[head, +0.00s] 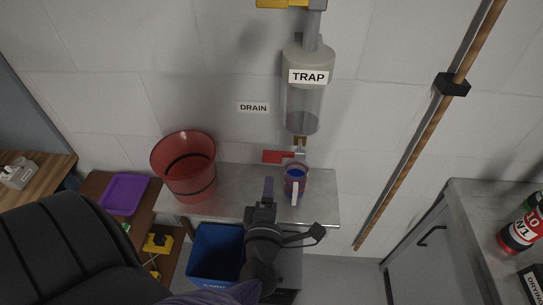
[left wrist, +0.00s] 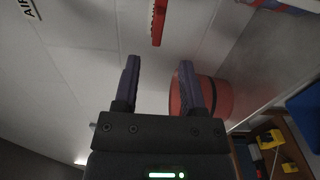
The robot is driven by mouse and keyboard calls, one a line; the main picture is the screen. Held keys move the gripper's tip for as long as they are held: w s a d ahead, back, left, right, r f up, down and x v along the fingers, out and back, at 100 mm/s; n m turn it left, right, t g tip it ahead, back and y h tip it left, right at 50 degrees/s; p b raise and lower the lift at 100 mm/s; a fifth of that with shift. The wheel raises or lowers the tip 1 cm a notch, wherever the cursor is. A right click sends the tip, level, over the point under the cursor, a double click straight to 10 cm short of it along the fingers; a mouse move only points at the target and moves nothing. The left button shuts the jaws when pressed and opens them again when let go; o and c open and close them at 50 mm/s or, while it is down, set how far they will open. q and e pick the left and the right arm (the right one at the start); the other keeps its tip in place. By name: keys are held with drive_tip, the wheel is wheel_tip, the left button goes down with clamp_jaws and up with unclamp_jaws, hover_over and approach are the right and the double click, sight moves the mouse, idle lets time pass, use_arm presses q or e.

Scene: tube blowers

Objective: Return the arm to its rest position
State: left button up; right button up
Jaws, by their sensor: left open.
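My left gripper (head: 268,190) is in front of the grey shelf table, below the clear TRAP cylinder (head: 304,100) on the wall. In the left wrist view its two fingers stand apart with nothing between them (left wrist: 158,85). A mug (head: 296,178) with blue contents stands on the table, just right of the gripper in the head view. The red valve handle (head: 279,156) under the trap points left; a red bar, likely the same handle, shows beyond the fingers in the wrist view (left wrist: 158,22). My right gripper is not in view.
A red bucket (head: 186,180) stands on the left of the table (head: 236,182). A blue bin (head: 215,250) is below. A purple tray (head: 124,194) lies on a brown stand at left. A wooden pole (head: 425,130) and a grey cabinet (head: 420,262) are at right.

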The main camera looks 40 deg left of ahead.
use_arm(q)
drive_tip(key=shift+s+d, duration=0.25)
drive_tip(key=shift+s, duration=0.15)
